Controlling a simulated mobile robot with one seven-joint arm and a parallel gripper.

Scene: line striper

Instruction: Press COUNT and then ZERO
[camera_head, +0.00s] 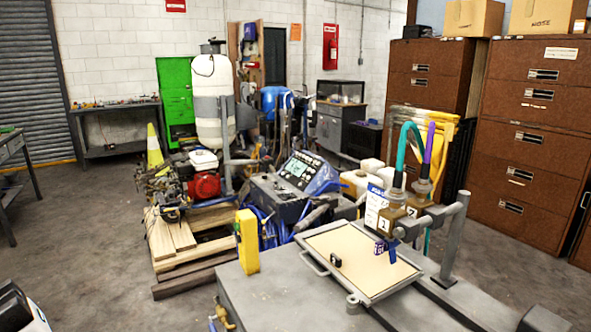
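The line striper's control panel (299,168) is near the middle of the view. It has a dark face with a pale screen and small marks or buttons, tilted up on a grey and blue housing. The labels COUNT and ZERO are too small to read, so I cannot tell which button is which. No hand or finger is seen at the panel. My gripper is not clearly in view.
A grey bench top (285,300) fills the front, with a yellow upright block (247,241) and a framed board (350,255) carrying small dark items. A grey post (455,240) stands at right. A wooden pallet (190,265) lies left of the machine. Open floor (80,240) is at left.

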